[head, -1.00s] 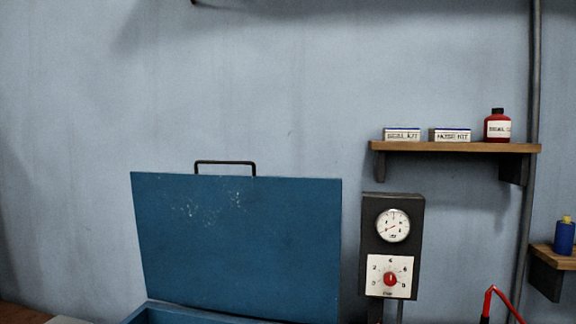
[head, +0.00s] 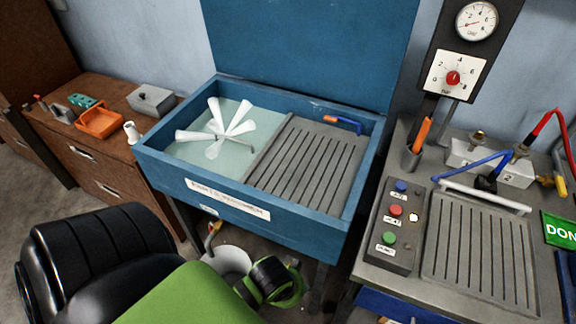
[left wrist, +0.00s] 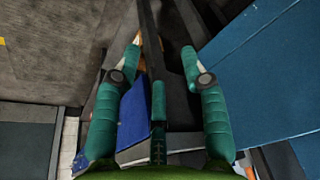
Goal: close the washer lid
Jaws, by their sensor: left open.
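The washer is a blue open-topped basin (head: 165,162) on legs in the middle of the head view. Its blue lid (head: 310,50) stands raised at the back, against the wall; its top edge and handle are out of view. My left gripper (left wrist: 161,45) shows in the left wrist view with its two teal fingers apart and nothing between them. A blue panel (left wrist: 262,75) fills the right of that view; I cannot tell which part it is. My right gripper is not in view.
The basin holds a white bladed piece (head: 225,128), a slatted rack (head: 310,165) and a blue-handled tool (head: 343,122). A wooden cabinet (head: 100,170) with an orange tray (head: 98,122) stands left. A bench with a button box (head: 392,225) stands right.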

